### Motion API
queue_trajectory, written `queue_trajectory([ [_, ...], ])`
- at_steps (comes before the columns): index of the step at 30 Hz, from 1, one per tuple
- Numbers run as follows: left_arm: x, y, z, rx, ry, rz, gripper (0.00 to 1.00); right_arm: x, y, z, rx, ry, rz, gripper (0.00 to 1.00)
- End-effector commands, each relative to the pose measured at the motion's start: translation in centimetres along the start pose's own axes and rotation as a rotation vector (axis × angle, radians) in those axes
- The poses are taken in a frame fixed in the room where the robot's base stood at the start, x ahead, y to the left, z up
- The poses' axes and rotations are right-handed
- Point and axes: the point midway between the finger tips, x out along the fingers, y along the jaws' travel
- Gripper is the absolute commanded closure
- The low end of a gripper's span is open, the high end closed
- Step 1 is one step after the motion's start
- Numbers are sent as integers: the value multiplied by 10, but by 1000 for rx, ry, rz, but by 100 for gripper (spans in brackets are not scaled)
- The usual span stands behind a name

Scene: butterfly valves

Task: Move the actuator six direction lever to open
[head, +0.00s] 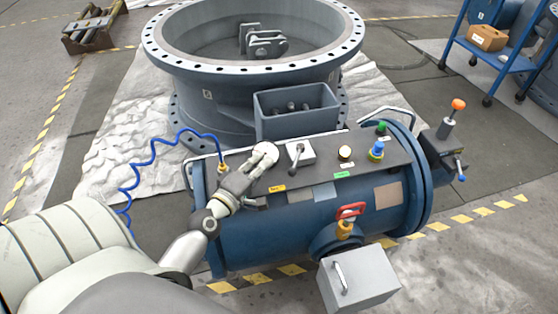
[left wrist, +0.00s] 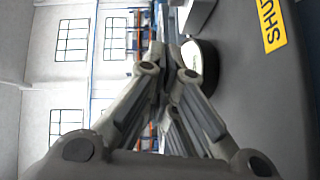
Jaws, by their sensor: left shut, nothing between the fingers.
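The blue cylindrical actuator (head: 290,225) lies across the middle of the head view, with a dark top panel (head: 315,168). A small lever with a dark knob (head: 296,151) stands on a light grey block on this panel. A yellow label (head: 278,188) and a green label (head: 343,174) sit along its front edge. My left gripper (head: 268,153) is shut and empty over the panel's left part, left of the lever, beside a white round part (head: 262,148). In the left wrist view, the shut fingers (left wrist: 167,62) are beside a white disc (left wrist: 205,62); a yellow label (left wrist: 268,25) reads SHUT.
A blue knob (head: 376,149), green knob (head: 382,127) and white round button (head: 345,153) stand right of the lever. A red handle (head: 350,211) and grey box (head: 357,278) are at the front. A large flanged ring (head: 205,75) stands behind. A coiled blue hose (head: 150,148) runs left.

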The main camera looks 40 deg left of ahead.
Motion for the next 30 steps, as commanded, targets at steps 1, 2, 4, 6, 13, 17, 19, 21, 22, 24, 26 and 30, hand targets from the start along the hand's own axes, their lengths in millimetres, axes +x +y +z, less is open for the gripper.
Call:
queue_trajectory([
  [1, 9, 2, -1, -1, 3, 3, 100, 2, 0, 0, 0, -1, 0, 68],
  [2, 14, 1, -1, -1, 2, 2, 100, 4, 0, 0, 0, -2, 0, 68],
  [4, 23, 2, 0, -2, 1, 2, 100, 6, 0, 1, -1, -6, 0, 68],
  [6, 24, 0, 13, -5, 0, 0, 100, 10, 0, 2, -1, -9, 0, 68],
  [13, 29, 0, 35, -1, 0, 0, 100, 17, 0, 2, -2, -15, -1, 68],
  [17, 30, 0, 39, 1, 0, 0, 100, 17, 0, -1, -2, -8, 0, 68],
  [19, 30, 0, 39, 1, -1, 0, 100, 17, 0, -3, -2, -5, 0, 68],
  [21, 30, 0, 39, 1, -1, 0, 100, 16, 0, -3, -2, -3, 0, 68],
  [22, 30, 0, 39, 1, -1, 0, 100, 16, 0, -4, -2, -2, 0, 68],
  [24, 30, 0, 39, 1, -1, 0, 100, 16, 0, -4, -2, -1, 0, 68],
  [26, 30, 0, 39, 1, -1, 0, 100, 15, 0, -4, -1, 0, -1, 68],
  [30, 30, 0, 39, 0, 4, -1, 100, 14, -1, -4, 0, 1, -3, 68],
])
